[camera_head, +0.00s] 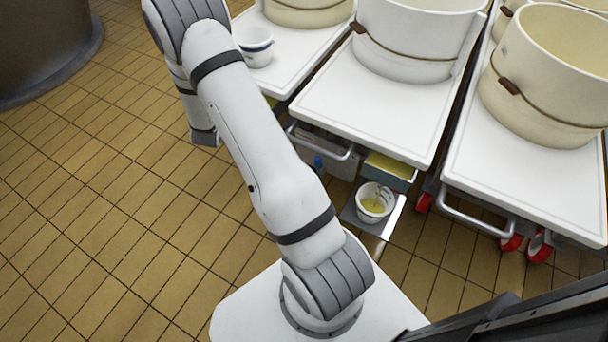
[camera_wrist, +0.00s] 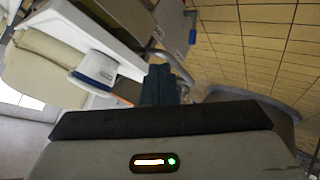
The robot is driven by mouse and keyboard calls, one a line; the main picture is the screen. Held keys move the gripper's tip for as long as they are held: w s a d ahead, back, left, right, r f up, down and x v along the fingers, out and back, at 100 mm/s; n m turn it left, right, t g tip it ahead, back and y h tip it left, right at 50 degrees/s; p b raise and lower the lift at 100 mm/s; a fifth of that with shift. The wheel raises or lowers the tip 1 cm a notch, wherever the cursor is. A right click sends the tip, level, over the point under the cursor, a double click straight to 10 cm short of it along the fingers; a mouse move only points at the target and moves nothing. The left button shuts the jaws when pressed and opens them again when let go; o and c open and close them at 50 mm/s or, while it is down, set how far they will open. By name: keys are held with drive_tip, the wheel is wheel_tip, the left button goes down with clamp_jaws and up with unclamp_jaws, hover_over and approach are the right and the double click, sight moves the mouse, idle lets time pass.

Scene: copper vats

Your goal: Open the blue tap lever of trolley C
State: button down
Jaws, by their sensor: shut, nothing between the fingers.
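A small blue lever (camera_head: 318,163) shows under the middle white trolley (camera_head: 375,105) in the head view, left of a hanging yellow-topped tray. No trolley letter is readable, so I cannot tell which is trolley C. In the wrist view a small blue piece (camera_wrist: 192,37) on a grey part under a trolley looks like a tap lever. My gripper (camera_wrist: 159,72) points toward the trolley's underside with its dark fingers together and empty, apart from the blue piece. In the head view the fingers are not clearly visible; my arm runs to the upper left.
A white bowl with yellow liquid (camera_head: 372,207) stands on a low metal shelf. A blue-striped white bowl (camera_head: 256,55) stands on the left trolley and shows near my fingers in the wrist view (camera_wrist: 97,72). Metal handle bars (camera_head: 330,150) edge the trolleys. Tiled floor (camera_head: 110,190) is free at left.

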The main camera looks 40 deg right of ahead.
sight(318, 168)
drive_tip(key=s+d+f+g+h+b, duration=0.1)
drive_tip(key=s+d+f+h+b, duration=0.15)
drive_tip(key=f, duration=0.55)
drive_tip(key=s+d+f+h+b, duration=0.2)
drive_tip(key=d+f+h, duration=0.15)
drive_tip(key=f, duration=0.45)
drive_tip(key=s+d+f+n+g+h+b, duration=0.1)
drive_tip(key=s+d+f+n+h+b, duration=0.2)
drive_tip(key=s+f, duration=0.8)
drive_tip(key=shift+d+f+n+h+b, duration=0.25)
drive_tip(key=shift+d+n+h+b, duration=0.25)
drive_tip(key=shift+h, duration=0.6)
drive_tip(key=shift+s, duration=0.1)
drive_tip(key=d+b, duration=0.3)
drive_tip(key=d, duration=0.8)
drive_tip(key=shift+d+r, duration=0.15)
drive_tip(key=shift+d, duration=0.2)
